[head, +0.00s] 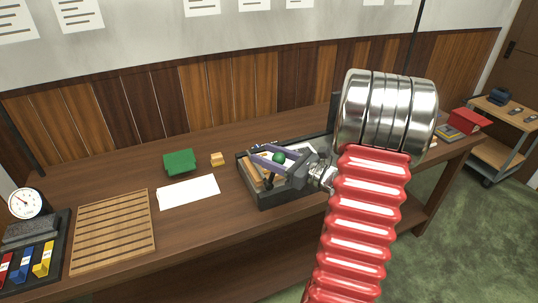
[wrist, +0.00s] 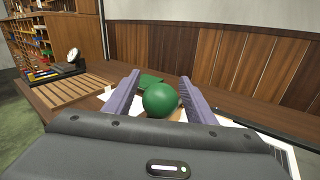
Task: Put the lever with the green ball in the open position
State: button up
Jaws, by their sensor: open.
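The green ball (head: 279,158) is at the dark type caster (head: 262,194) on the wooden bench. The ball also shows large in the wrist view (wrist: 161,100), between the two purple-grey fingers. My gripper (head: 266,156) is open, with one finger on each side of the ball. I cannot tell whether the fingers touch it. My gripper hides the lever's rod, and my arm hides the caster's right part.
A green block (head: 179,162), a small wooden block (head: 217,159) and a white sheet (head: 188,192) lie left of the caster. A slatted wooden rack (head: 113,230) and a round gauge (head: 25,203) are further left. A wood-panelled wall stands behind the bench.

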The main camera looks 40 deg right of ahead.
jog(key=shift+c, duration=0.4)
grip_shut()
jog(key=shift+d, duration=0.1)
